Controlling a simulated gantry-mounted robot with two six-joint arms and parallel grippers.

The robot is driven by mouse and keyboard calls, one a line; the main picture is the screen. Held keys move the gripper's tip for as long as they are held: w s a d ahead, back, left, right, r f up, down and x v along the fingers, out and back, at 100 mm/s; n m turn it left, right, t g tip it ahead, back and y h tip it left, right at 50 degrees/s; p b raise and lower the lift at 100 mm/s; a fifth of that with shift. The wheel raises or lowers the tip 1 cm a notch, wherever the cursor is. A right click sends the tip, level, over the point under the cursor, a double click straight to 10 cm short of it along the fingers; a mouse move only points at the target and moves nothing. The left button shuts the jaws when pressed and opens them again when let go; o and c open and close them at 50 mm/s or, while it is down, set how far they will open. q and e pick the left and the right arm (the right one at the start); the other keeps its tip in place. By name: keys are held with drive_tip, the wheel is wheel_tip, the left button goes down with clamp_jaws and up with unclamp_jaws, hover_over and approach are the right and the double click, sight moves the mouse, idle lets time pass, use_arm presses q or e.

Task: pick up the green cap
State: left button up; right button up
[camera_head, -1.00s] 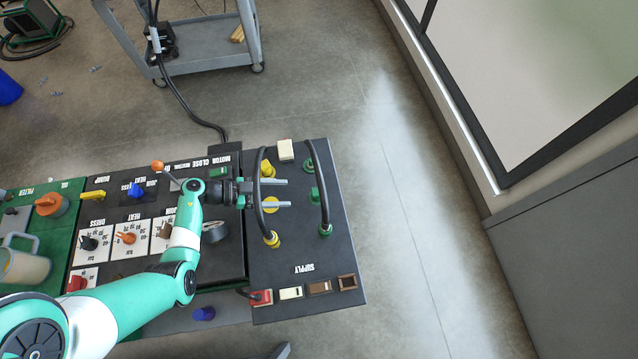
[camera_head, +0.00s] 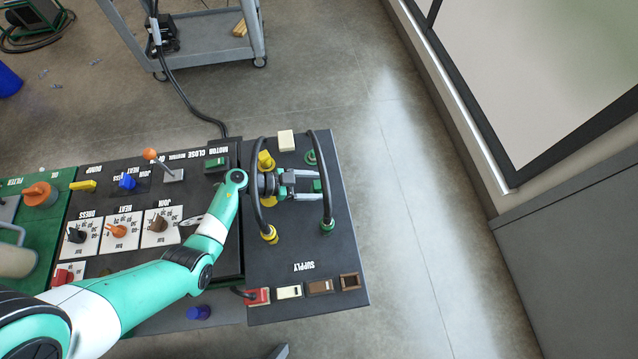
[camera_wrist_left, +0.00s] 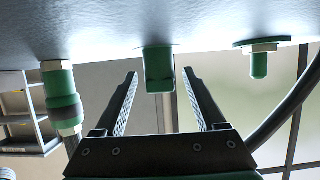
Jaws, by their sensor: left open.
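The green cap (camera_wrist_left: 159,72) hangs in the middle of the left wrist view, on the panel face. It shows as a small green piece in the head view (camera_head: 317,186). My left gripper (camera_head: 316,184) is open, with its fingers pointing right at the cap over the supply panel. In the left wrist view the fingertips (camera_wrist_left: 161,75) lie on either side of the cap, with a gap to each side. I cannot tell whether they reach its full depth. My right gripper is not in view.
A green connector with a cable (camera_wrist_left: 62,95) is left of the cap, and a green fitting with a nut (camera_wrist_left: 259,62) is right. A black cable (camera_head: 325,180) arches just beyond the fingertips. Yellow fittings (camera_head: 269,234) and a cream block (camera_head: 286,140) stand nearby.

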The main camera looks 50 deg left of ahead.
use_arm(q)
drive_tip(key=c, duration=1.1)
clamp_jaws()
drive_tip(key=shift+r, duration=0.15)
